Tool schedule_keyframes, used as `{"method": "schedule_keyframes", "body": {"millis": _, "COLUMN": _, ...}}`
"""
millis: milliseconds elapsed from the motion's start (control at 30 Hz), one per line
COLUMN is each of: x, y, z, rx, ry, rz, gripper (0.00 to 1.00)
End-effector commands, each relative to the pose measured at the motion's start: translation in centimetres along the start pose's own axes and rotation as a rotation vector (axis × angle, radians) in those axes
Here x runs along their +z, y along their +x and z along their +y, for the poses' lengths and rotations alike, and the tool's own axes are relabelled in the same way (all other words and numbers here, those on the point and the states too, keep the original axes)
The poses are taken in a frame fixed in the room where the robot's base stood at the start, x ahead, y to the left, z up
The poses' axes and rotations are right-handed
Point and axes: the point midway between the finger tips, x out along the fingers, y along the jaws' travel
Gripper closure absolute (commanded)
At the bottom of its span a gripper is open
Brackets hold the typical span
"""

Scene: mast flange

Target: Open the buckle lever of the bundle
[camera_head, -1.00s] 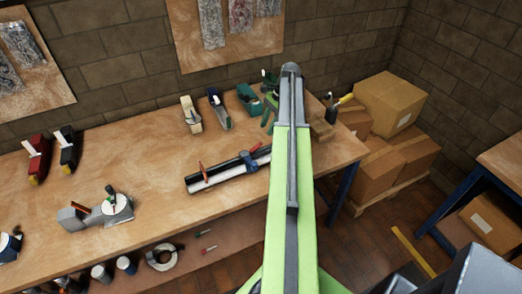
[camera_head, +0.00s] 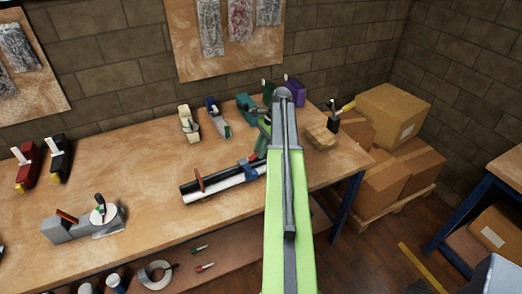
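The bundle (camera_head: 219,185) lies on the workbench (camera_head: 150,165), a black and a white tube side by side, running up to the right. An orange-red upright piece (camera_head: 199,180) stands on its left part. A blue band crosses its right part, and a dark red-and-green piece shows just above it; I cannot tell which piece is the buckle lever. My green and grey arm covers the bundle's right end.
Tape dispensers stand at the back, cream (camera_head: 189,123), blue (camera_head: 216,117) and purple (camera_head: 295,92). Boxes (camera_head: 391,112) stand right of the bench. Bench space left of the bundle is clear.

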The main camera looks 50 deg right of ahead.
Motion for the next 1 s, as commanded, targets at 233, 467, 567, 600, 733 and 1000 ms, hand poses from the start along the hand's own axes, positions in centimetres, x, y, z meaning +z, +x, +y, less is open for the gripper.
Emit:
{"method": "schedule_keyframes", "body": {"millis": 233, "x": -0.4, "y": -0.1, "z": 0.0, "rx": 0.003, "ry": 0.001, "rz": 0.001, "gripper": 1.0}}
{"method": "schedule_keyframes", "body": {"millis": 467, "x": 0.5, "y": -0.1, "z": 0.1, "rx": 0.004, "ry": -0.001, "rz": 0.031, "gripper": 1.0}}
{"method": "schedule_keyframes", "body": {"millis": 567, "x": 0.9, "y": -0.3, "z": 0.2, "rx": 0.005, "ry": -0.003, "rz": 0.071, "gripper": 1.0}}
{"method": "schedule_keyframes", "body": {"millis": 600, "x": 1.1, "y": -0.4, "z": 0.1, "rx": 0.005, "ry": -0.004, "rz": 0.093, "gripper": 1.0}}
{"method": "schedule_keyframes", "body": {"millis": 733, "x": 1.7, "y": -0.6, "z": 0.2, "rx": 0.005, "ry": -0.005, "rz": 0.184, "gripper": 1.0}}
{"method": "schedule_keyframes", "body": {"millis": 1000, "x": 3.1, "y": -0.7, "z": 0.2, "rx": 0.004, "ry": -0.007, "rz": 0.432, "gripper": 1.0}}
